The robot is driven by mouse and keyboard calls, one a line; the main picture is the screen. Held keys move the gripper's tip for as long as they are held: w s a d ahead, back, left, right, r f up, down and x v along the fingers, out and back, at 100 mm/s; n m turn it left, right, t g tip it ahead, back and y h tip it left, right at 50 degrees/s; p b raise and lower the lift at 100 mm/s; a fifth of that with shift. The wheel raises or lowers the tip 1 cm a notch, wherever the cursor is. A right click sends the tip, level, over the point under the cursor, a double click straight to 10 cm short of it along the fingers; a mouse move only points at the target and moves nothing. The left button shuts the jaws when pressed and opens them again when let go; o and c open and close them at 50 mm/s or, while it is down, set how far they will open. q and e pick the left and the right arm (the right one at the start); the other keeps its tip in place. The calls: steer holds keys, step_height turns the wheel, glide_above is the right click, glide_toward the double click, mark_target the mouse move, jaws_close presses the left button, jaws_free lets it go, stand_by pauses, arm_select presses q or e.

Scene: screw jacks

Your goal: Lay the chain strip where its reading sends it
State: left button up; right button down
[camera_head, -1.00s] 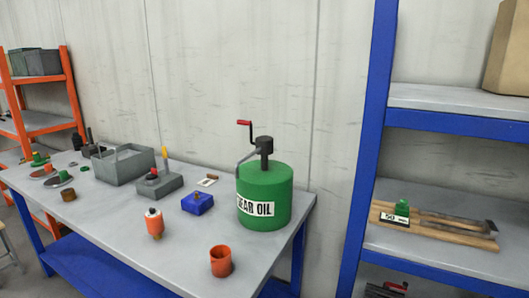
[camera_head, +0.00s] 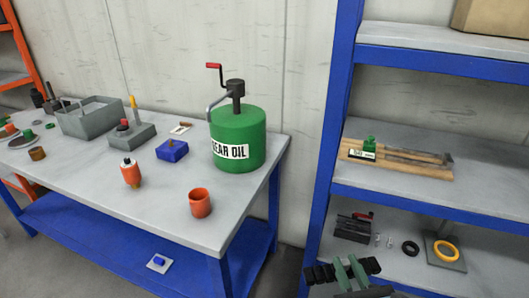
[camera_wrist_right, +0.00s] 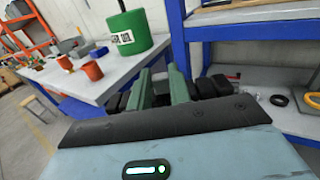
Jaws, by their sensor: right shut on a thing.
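My right gripper (camera_head: 349,272) is at the bottom of the head view, in front of the blue shelf rack. The right wrist view shows the same fingers (camera_wrist_right: 161,86) pointing away toward the gap between table and rack. My left gripper is not in view.
A green gear oil drum (camera_head: 238,135), orange cup (camera_head: 200,203), orange-white bottle (camera_head: 130,172), blue block (camera_head: 172,150) and grey tray (camera_head: 92,125) stand on the table. The rack's middle shelf (camera_head: 400,190) holds wooden strips (camera_head: 410,165); its lower shelf holds a yellow ring (camera_head: 446,251) and black ring (camera_head: 410,248).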

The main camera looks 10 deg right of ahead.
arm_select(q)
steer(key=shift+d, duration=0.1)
arm_select(e)
steer(key=shift+r, duration=0.1)
steer(key=shift+w+a+r, duration=0.1)
steer(key=shift+a+r, duration=0.05)
steer(key=shift+a, duration=0.1)
steer(key=w+a+r+n+g+y, duration=0.3)
steer(key=a+r+n+y, duration=0.5)
steer(key=a+y, duration=0.3)
steer(key=shift+w+a+r+g+y, duration=0.35)
steer(key=shift+a+r+g, duration=0.35)
steer(key=shift+a, duration=0.9)
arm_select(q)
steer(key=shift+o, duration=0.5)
